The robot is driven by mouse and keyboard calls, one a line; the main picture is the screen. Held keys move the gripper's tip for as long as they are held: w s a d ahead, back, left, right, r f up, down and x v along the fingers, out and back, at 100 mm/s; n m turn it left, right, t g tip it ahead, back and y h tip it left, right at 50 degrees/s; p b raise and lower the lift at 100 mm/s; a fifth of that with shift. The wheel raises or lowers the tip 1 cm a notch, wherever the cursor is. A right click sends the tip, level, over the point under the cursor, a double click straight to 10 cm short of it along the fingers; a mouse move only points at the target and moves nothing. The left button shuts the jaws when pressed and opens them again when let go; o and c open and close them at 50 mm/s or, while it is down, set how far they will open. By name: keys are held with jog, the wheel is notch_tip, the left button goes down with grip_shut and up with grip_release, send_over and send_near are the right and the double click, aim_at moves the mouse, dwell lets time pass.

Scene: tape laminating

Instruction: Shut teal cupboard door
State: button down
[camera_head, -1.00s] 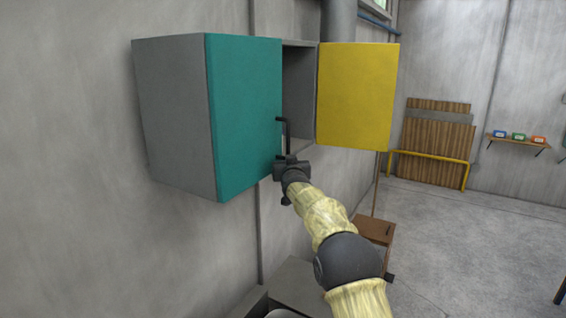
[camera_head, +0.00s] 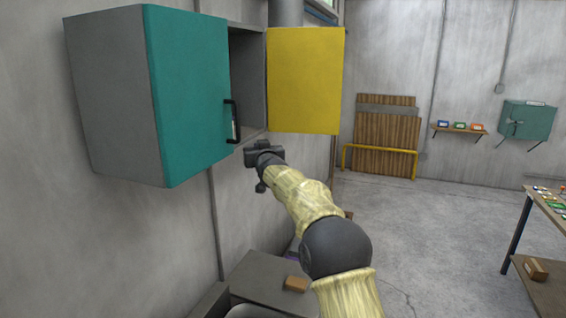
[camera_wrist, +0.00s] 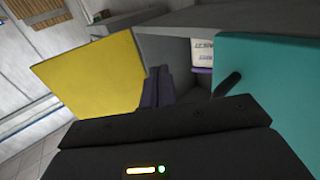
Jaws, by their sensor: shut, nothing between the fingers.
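The teal cupboard door (camera_head: 188,95) covers the left part of a grey wall cupboard (camera_head: 112,95). It looks flush or nearly so with the cupboard's side; a small gap cannot be ruled out. Its black handle (camera_head: 233,121) is upright near its right edge. In the wrist view the teal door (camera_wrist: 270,85) is at the right, with the handle (camera_wrist: 228,85) jutting out. My gripper (camera_head: 258,148) is below and to the right of the handle, apart from it. In the wrist view its dark fingers (camera_wrist: 158,82) are together and empty, before the cupboard's open part.
A yellow door (camera_head: 305,80) stands open right of the opening, close to my gripper. White and purple items (camera_wrist: 203,55) are inside the cupboard. A grey surface with a brown block (camera_head: 296,284) is below. The floor (camera_head: 420,230) to the right is clear.

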jog(key=s+d+b, duration=0.3)
jog(key=d+b, duration=0.2)
jog(key=d, duration=0.2)
jog(key=shift+s, duration=0.35)
jog(key=s+d+f+g+h, duration=0.15)
jog(key=s+f+g, duration=0.25)
jog(key=s+f, duration=0.6)
jog(key=s+d+f+g+h, duration=0.1)
jog(key=s+d+f+g, duration=0.25)
jog(key=s+f, duration=0.65)
jog(key=s+d+f+m+g, duration=0.1)
jog(key=s+d+f+g, duration=0.1)
jog(key=s+f, duration=0.3)
jog(key=s+d+f+g+h, duration=0.1)
jog(key=s+f, duration=0.4)
jog(key=s, duration=0.7)
jog(key=s+d+f+m+g, duration=0.1)
jog(key=s+d+f+g, duration=0.2)
jog(key=s+f, duration=0.3)
jog(key=s+g, duration=0.1)
jog(key=s, duration=0.2)
jog(key=shift+s+d+m, duration=0.3)
jog(key=shift+d, duration=0.1)
jog(key=shift+g+h, duration=0.25)
